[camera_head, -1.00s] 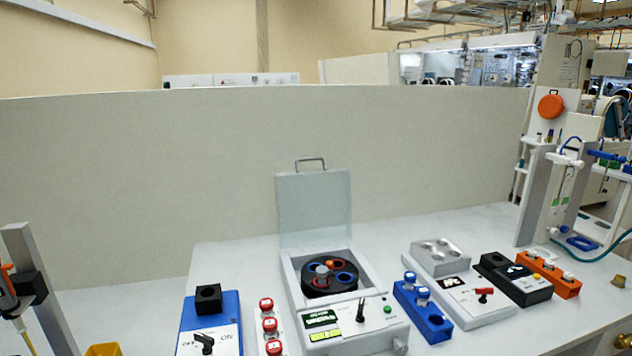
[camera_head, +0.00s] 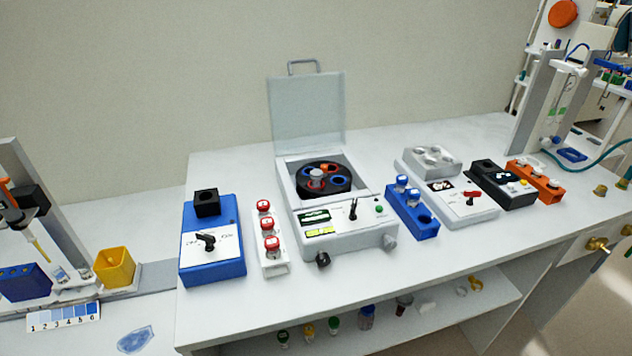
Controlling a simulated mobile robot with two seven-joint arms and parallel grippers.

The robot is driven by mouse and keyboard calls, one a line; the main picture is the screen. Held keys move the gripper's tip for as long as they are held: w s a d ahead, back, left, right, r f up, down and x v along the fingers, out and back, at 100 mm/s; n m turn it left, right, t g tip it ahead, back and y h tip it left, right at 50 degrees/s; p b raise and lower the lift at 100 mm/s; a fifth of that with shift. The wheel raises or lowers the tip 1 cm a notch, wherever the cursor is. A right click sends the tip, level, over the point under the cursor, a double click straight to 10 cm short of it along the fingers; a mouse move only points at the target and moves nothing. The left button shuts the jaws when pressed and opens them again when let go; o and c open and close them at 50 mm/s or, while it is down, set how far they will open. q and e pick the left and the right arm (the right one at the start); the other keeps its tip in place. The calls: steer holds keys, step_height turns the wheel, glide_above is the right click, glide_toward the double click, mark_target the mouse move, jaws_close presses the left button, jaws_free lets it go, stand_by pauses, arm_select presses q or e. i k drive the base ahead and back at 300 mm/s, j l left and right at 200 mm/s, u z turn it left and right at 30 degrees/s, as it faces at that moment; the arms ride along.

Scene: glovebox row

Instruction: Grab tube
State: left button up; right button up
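Red-capped tubes (camera_head: 269,225) stand upright in a narrow white rack (camera_head: 277,268) left of the centrifuge. An orange rack (camera_head: 545,190) at the far right holds pale-capped pieces (camera_head: 534,164). The centrifuge (camera_head: 350,241) has its lid up. Its black rotor (camera_head: 324,188) shows red and blue rings, with a grey knob at the middle. Neither of my grippers is in view.
A blue device with a black block (camera_head: 213,250) stands on the left. A yellow cup (camera_head: 115,267) sits beyond it. A grey block device (camera_head: 433,160) and black device (camera_head: 508,184) are at right. Small vials (camera_head: 334,324) stand on the lower shelf. The bench's front strip is clear.

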mark_target(316, 175)
steer(key=l, duration=1.65)
